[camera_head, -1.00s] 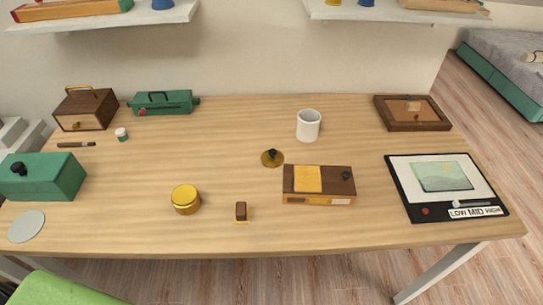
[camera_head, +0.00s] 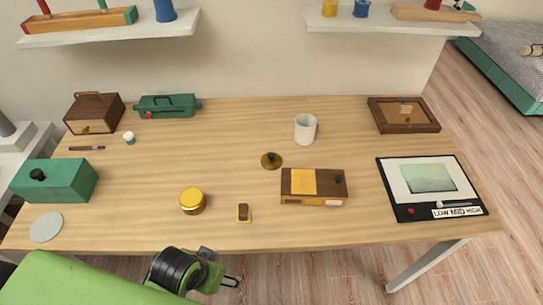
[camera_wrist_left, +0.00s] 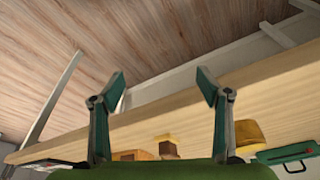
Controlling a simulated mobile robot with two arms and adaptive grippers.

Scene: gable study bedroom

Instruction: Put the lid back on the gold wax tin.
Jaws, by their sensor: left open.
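The gold wax tin (camera_head: 193,201) stands on the desk left of the middle, near the front edge. Its round top looks yellow; I cannot tell whether that is wax or metal. A round, flat, brass-coloured lid with a dark knob (camera_head: 271,160) lies knob up on the desk, behind and right of the tin and apart from it. My left gripper (camera_head: 230,282) is in front of the desk's front edge, right of the tin. In the left wrist view my left gripper (camera_wrist_left: 160,80) is open and empty, and the tin (camera_wrist_left: 248,133) shows beyond the fingers. My right gripper is out of view.
A small brown-and-yellow block (camera_head: 243,213) stands right of the tin. A brown-and-yellow box (camera_head: 330,190) stands right of the lid. A white mug (camera_head: 305,129) is behind the lid. A green box (camera_head: 60,181) and a grey disc (camera_head: 46,227) are at left. Desk between tin and lid is clear.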

